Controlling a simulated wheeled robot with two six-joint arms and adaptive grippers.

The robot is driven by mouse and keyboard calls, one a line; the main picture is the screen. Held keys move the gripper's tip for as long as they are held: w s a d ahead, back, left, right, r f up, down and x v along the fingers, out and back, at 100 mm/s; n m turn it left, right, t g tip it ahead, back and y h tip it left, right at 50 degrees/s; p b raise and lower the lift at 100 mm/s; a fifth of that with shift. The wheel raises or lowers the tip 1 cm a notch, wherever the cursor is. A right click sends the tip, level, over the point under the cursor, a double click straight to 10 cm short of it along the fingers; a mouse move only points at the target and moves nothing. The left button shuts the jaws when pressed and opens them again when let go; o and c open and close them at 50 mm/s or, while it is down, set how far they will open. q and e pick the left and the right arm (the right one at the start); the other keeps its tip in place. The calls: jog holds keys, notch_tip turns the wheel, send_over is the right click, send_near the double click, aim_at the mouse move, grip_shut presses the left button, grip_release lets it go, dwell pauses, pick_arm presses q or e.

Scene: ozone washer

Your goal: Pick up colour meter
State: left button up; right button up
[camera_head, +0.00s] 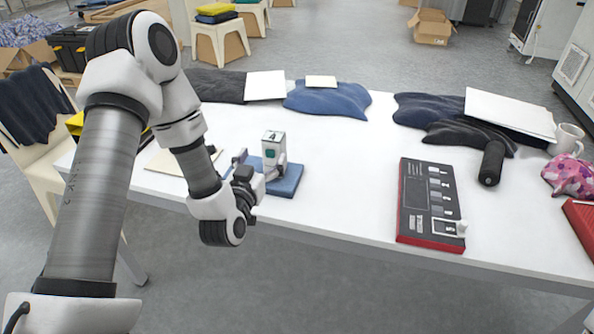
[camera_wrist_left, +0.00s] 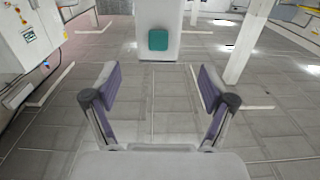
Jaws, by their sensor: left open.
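The colour meter appears to be the white upright device (camera_head: 274,140) with a teal square on its side and a dark mark on top. It stands at a blue folded cloth (camera_head: 288,183) near the table's front edge. My left gripper (camera_head: 256,166) is open beside it, partly hiding its lower part. In the left wrist view the white device (camera_wrist_left: 158,18) with its teal square is straight ahead, beyond the open fingers (camera_wrist_left: 158,85). The space between the fingers is empty. My right gripper is not in view.
A dark control panel with a red edge (camera_head: 430,200) lies to the right on the white table (camera_head: 345,185). A black cylinder (camera_head: 491,164), a mug (camera_head: 567,138) and dark cloths (camera_head: 430,108) lie farther right. A blue cloth (camera_head: 327,100) lies behind. The middle of the table is clear.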

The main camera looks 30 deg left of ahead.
aim_at(271, 145)
pick_arm(q)
jog(key=p+x, duration=0.1)
jog(key=x, duration=0.7)
jog(key=shift+w+d+r, duration=0.1)
jog(key=shift+d, duration=0.05)
grip_shut()
